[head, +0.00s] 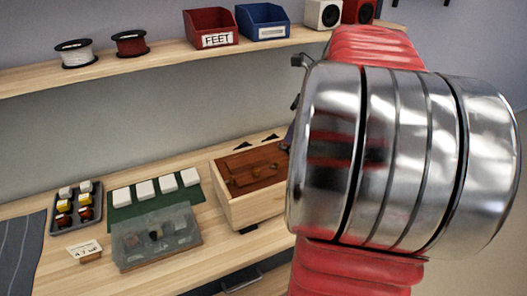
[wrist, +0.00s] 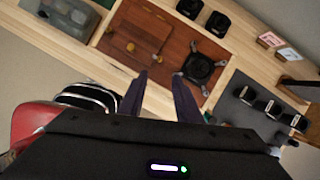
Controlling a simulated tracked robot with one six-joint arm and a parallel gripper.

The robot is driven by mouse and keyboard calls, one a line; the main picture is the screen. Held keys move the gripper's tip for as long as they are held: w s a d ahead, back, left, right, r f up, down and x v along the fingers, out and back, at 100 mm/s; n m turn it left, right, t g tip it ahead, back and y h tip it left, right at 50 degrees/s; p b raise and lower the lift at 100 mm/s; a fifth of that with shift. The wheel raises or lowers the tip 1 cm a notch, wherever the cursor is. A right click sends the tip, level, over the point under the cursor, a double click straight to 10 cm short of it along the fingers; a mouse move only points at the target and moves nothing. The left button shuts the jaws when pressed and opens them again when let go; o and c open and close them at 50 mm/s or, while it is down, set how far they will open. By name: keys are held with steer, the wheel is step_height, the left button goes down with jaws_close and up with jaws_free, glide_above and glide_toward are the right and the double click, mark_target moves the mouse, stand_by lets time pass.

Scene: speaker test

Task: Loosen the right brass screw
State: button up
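A wooden box (head: 250,208) with a red-brown top panel (head: 262,178) stands on the bench, partly hidden by my arm in the head view. The panel also shows in the wrist view (wrist: 136,36). Small brass screws sit on it; one (wrist: 130,47) shows clearly in the wrist view and another brass spot (wrist: 157,58) lies to its right. I cannot tell for sure which is the right screw. My gripper (wrist: 161,77) is open, its two dark fingers apart and empty, pointing toward the box. Its fingertips are hidden in the head view.
A black round speaker part (wrist: 200,67) lies right of the fingers. A dark tray (wrist: 250,105) with black parts is further right. A clear-lidded case (head: 156,238), a green mat (head: 122,197) with white blocks and a small tray (head: 74,213) stand left of the box.

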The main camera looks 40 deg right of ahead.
mark_target(276, 163)
steer(key=x, duration=1.4)
steer(key=shift+s, duration=0.1)
steer(key=shift+c, duration=0.7)
steer(key=shift+r, duration=0.1)
jaws_close()
steer(key=shift+a, duration=0.15)
